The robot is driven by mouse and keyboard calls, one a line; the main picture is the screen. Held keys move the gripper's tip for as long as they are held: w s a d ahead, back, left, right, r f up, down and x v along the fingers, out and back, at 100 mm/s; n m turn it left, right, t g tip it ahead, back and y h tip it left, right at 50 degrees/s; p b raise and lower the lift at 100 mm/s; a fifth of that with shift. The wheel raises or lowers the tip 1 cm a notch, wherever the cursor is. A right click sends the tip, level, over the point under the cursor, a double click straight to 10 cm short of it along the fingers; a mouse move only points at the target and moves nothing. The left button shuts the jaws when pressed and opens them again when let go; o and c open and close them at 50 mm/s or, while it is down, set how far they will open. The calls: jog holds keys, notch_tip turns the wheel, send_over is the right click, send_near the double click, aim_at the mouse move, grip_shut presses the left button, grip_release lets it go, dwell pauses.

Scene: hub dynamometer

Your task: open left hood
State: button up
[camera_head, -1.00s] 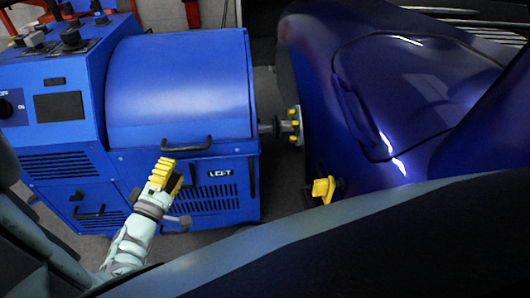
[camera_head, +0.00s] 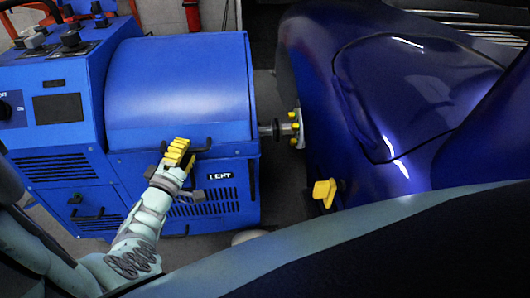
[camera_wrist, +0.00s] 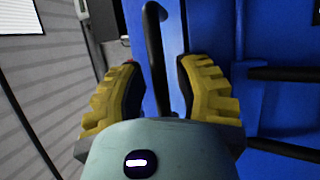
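The left hood (camera_head: 180,85) is a curved blue cover on the blue machine marked LEFT, and it is down. Its black handle (camera_head: 203,150) runs along the hood's front lower edge, partly hidden by my yellow-fingered gripper (camera_head: 180,152). In the wrist view my gripper (camera_wrist: 160,85) is open, its two fingers spread apart. The black handle (camera_wrist: 153,45) runs up between the fingers there. The fingers are not visibly closed on it, and I cannot tell whether they touch it.
A blue control cabinet (camera_head: 60,110) with knobs stands at the left. A shaft (camera_head: 270,129) joins the machine to a dark blue car (camera_head: 420,90) on the right. A yellow knob (camera_head: 324,191) sticks out near the car. Bare floor shows between machine and car.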

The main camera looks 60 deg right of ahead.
grip_shut()
jog(key=shift+r, duration=0.1)
